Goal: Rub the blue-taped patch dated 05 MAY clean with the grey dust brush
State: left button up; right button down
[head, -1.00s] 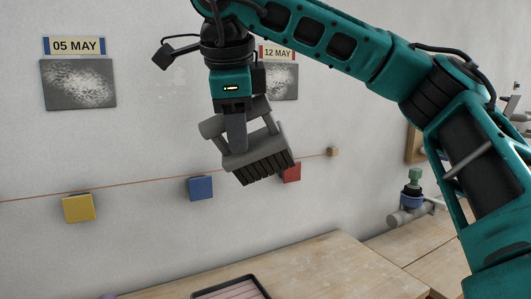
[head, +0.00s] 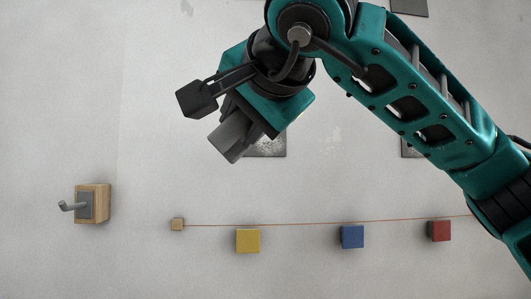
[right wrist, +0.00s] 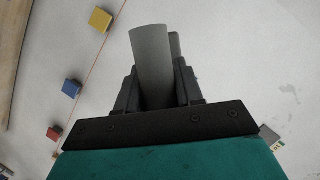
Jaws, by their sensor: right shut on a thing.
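My right gripper (head: 230,143) is in front of the wall in the head view, tilted down to the left. It is shut on the grey dust brush; the brush's handle (right wrist: 152,62) stands between the dark fingers in the right wrist view. The brush head and bristles cannot be made out. The grey speckled patch (head: 268,145) above the yellow block shows only its lower part; my gripper and arm hide the rest, including its 05 MAY label. I cannot tell whether brush and patch touch. My left gripper is not in view.
A second patch (head: 411,147) shows partly behind my right arm. A string along the wall runs past a yellow block (head: 248,241), a blue block (head: 352,237) and a red block (head: 438,231).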

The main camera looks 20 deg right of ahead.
jog(key=shift+s+a+r, duration=0.1)
jog(key=shift+a+r, duration=0.05)
jog(key=shift+a, duration=0.3)
jog(key=shift+s+a+r, duration=0.1)
jog(key=shift+a, duration=0.35)
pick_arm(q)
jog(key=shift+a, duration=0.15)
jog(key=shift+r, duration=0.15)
pick_arm(e)
jog(key=shift+d, duration=0.1)
jog(key=shift+w+d, duration=0.1)
jog(key=shift+w, duration=0.15)
jog(key=w+p, duration=0.1)
jog(key=w, duration=0.1)
jog(key=w+d+p, duration=0.1)
jog(key=w, duration=0.2)
jog(key=w+d+p, duration=0.1)
jog(key=w, duration=0.2)
jog(key=shift+w+d+r+p, duration=0.1)
jog(key=shift+w+d+p, duration=0.1)
jog(key=shift+p, duration=0.2)
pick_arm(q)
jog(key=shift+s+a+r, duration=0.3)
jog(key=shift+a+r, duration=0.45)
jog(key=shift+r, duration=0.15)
pick_arm(e)
jog(key=shift+w+d, duration=0.2)
jog(key=shift+w, duration=0.65)
